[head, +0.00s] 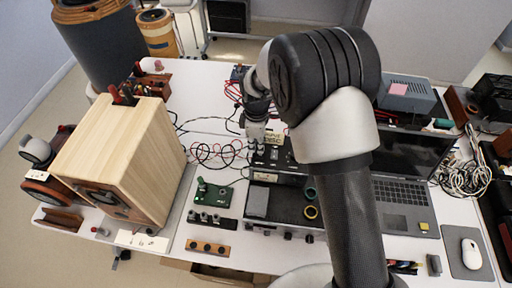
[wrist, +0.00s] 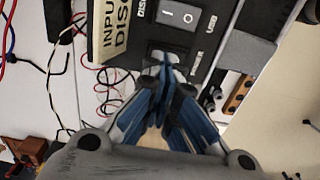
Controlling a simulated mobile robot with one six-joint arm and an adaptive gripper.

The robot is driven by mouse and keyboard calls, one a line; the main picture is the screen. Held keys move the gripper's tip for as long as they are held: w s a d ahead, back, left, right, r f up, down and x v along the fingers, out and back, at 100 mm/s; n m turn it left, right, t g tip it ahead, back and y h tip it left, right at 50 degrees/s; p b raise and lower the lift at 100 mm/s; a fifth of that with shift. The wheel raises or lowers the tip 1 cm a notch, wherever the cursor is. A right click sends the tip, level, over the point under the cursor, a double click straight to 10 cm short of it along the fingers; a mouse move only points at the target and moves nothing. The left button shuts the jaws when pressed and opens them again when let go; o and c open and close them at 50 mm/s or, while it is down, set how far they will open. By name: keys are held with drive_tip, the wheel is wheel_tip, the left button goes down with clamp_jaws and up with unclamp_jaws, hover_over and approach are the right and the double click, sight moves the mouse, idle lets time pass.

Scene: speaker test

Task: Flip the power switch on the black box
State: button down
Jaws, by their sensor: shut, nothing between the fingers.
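The black box (head: 276,157) stands near the middle of the table, behind a larger silver-and-black device, and bears a pale label. In the wrist view its black panel (wrist: 146,38) shows the label and a grey rocker switch (wrist: 178,17) marked I and O. My gripper (wrist: 165,66) is shut and empty, its blue-padded fingertips over the panel just below the rocker in the picture. I cannot tell whether the tips touch the panel. In the head view my gripper (head: 255,136) is above the box's back left part, and the rocker cannot be made out.
A wooden speaker (head: 125,155) stands at left. A green circuit board (head: 213,195) lies between it and the silver-and-black device (head: 285,204). Red and black cables run left of the box. A laptop (head: 400,190) and a mouse (head: 470,253) are at right.

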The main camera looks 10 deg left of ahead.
drive_tip(key=shift+r, duration=0.15)
wheel_tip(320, 180, up, 14)
drive_tip(key=s+p, duration=0.2)
drive_tip(key=p, duration=0.2)
drive_tip(key=shift+f, duration=0.2)
idle(0.3)
